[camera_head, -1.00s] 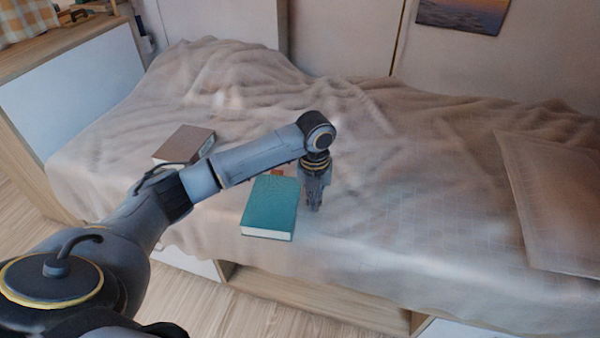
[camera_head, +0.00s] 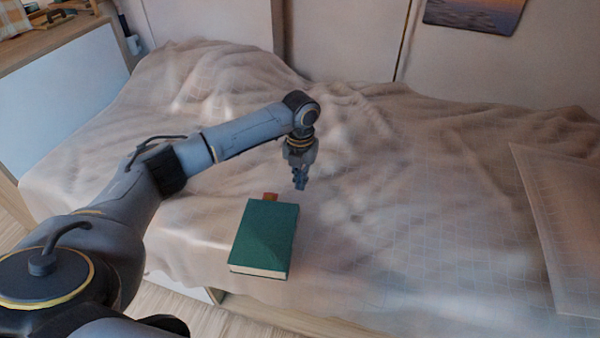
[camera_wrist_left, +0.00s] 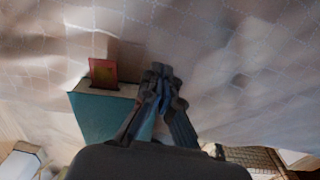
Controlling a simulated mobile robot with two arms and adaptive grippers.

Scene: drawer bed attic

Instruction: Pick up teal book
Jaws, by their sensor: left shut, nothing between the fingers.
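The teal book (camera_head: 262,240) lies flat near the front edge of the bed. A small reddish tab (camera_head: 270,197) shows at its far edge. My left gripper (camera_head: 301,187) points down just beyond the book's far right corner, shut and empty. In the left wrist view, the closed fingers (camera_wrist_left: 163,78) are to the right of the teal book (camera_wrist_left: 98,118), and the reddish tab (camera_wrist_left: 103,72) shows at the book's edge. The head view does not show clearly how high the fingertips are above the blanket. My right gripper is not in view.
The bed's crumpled beige blanket (camera_head: 400,210) surrounds the book, with free room to its right. A pillow (camera_head: 575,225) lies at the far right. A cabinet (camera_head: 60,100) stands at the left. My left arm crosses the left part of the bed.

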